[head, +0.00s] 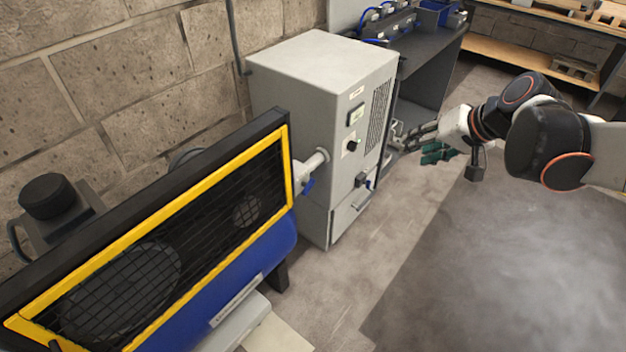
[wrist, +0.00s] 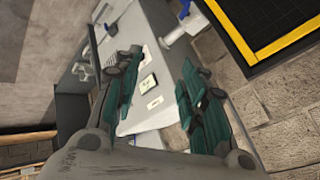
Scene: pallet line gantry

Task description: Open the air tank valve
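The air tank valve appears to be the blue handle (head: 308,187) below a pale pipe, between the blue tank and the grey cabinet, in the head view. A blue handle by the pipe also shows at the top of the wrist view (wrist: 185,10). My gripper (head: 408,147) is in the air to the right of the cabinet, apart from the valve. In the wrist view its two teal-padded fingers (wrist: 160,70) are spread, with nothing held between them. The cabinet front shows behind the gap.
The grey cabinet (head: 318,80) has a display, a dark knob and a small blue-and-dark fitting low on its front. The yellow-framed guard (head: 170,240) stands over the blue tank (head: 265,262). A dark bench (head: 425,60) stands behind. Open floor (head: 480,270) lies at right.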

